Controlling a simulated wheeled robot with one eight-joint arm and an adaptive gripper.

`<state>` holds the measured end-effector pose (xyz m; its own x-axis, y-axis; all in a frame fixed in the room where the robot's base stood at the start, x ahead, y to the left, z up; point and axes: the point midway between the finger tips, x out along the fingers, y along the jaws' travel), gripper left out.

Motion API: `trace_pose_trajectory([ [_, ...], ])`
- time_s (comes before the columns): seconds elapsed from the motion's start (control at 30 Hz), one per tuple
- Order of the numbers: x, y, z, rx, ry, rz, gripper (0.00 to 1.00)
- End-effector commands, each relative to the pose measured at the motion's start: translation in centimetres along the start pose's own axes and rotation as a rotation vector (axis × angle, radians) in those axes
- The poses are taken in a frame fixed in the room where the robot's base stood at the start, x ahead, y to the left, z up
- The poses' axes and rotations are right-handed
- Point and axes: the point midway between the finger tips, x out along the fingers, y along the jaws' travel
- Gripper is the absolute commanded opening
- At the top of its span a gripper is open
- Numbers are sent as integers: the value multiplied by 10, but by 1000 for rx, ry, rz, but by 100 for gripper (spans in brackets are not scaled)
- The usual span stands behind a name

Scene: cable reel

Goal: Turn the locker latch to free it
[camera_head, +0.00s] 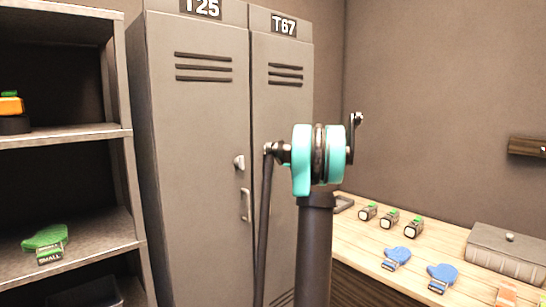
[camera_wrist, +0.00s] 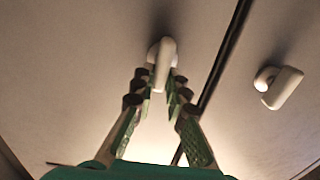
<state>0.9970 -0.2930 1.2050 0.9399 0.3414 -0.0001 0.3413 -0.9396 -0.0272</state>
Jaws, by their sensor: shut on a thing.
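Two tall grey-brown lockers, T25 (camera_head: 195,125) and T67 (camera_head: 284,100), stand side by side in the head view. A small pale latch (camera_head: 239,162) is on the T25 door, above a pull handle (camera_head: 245,204), with no gripper beside it. In the wrist view, my gripper (camera_wrist: 162,82) has its green-padded fingers closed on either side of a pale latch (camera_wrist: 163,57) on a flat door. A second pale latch (camera_wrist: 278,86) is to its right, across a dark line, apart from my fingers. My gripper is not visible in the head view.
A grey shelf (camera_head: 70,137) with a green item (camera_head: 45,238) stands left of the lockers. At right, a wooden bench (camera_head: 345,225) holds blue items (camera_head: 397,257), several small dark items and a grey box (camera_head: 508,250). A wooden piece (camera_head: 527,146) is on the wall.

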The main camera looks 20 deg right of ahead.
Motion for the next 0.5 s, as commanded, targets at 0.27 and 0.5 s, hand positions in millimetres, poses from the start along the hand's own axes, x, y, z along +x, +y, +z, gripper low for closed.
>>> trace_pose_trajectory([
  [0.27, 0, 2, 0, 149, 0, 0, 0],
  [0.5, 0, 6, 1, 366, 0, 0, 0],
])
